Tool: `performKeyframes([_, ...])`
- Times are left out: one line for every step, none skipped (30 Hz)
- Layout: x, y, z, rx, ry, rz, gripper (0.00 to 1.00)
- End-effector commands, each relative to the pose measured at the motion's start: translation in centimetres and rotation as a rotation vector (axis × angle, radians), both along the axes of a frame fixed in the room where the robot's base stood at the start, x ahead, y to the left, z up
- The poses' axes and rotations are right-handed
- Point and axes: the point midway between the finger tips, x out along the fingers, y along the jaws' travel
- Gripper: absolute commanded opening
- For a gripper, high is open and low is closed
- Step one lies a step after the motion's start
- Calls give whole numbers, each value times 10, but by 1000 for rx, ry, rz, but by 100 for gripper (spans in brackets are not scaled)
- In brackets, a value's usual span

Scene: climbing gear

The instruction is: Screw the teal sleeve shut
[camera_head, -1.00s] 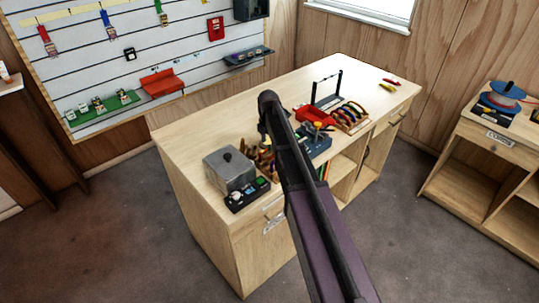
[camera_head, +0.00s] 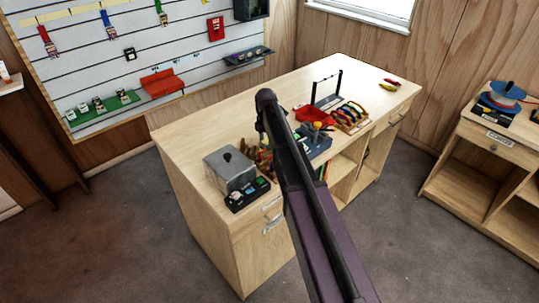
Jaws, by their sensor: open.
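The long dark arm crossing the middle of the view is mine. My gripper (camera_head: 264,140) hangs at its far end over the workbench, small, dark and partly hidden behind the arm; it is open. It is just above brownish, upright items (camera_head: 262,158) on the bench; I cannot tell whether it touches anything. I cannot make out the teal sleeve. Several coloured carabiners (camera_head: 350,115) sit in a wooden rack further right on the bench, too small to show their sleeves.
A grey box with a knob (camera_head: 229,167) and a black tray of small parts (camera_head: 247,194) stand left of my arm. A blue-grey device (camera_head: 316,138) and a red bin (camera_head: 313,115) stand right. The bench's far-left top (camera_head: 200,125) is clear.

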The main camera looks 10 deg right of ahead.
Motion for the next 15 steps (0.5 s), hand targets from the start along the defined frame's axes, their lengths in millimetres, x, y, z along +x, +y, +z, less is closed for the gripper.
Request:
performKeyframes([1, 0, 0, 0, 0, 0, 63])
performKeyframes([1, 1, 0, 0, 0, 0, 63])
performKeyframes([2, 1, 0, 0, 0, 0, 63])
performKeyframes([2, 1, 0, 0, 0, 0, 63])
performKeyframes([3, 1, 0, 0, 0, 0, 63])
performKeyframes([3, 2, 0, 0, 0, 0, 63])
performKeyframes([3, 2, 0, 0, 0, 0, 63])
performKeyframes([4, 2, 0, 0, 0, 0, 63])
performKeyframes([4, 2, 0, 0, 0, 0, 63])
performKeyframes([5, 2, 0, 0, 0, 0, 63])
performKeyframes([5, 3, 0, 0, 0, 0, 63])
performKeyframes([5, 3, 0, 0, 0, 0, 63])
performKeyframes([5, 3, 0, 0, 0, 0, 63])
performKeyframes([5, 3, 0, 0, 0, 0, 63])
performKeyframes([5, 3, 0, 0, 0, 0, 63])
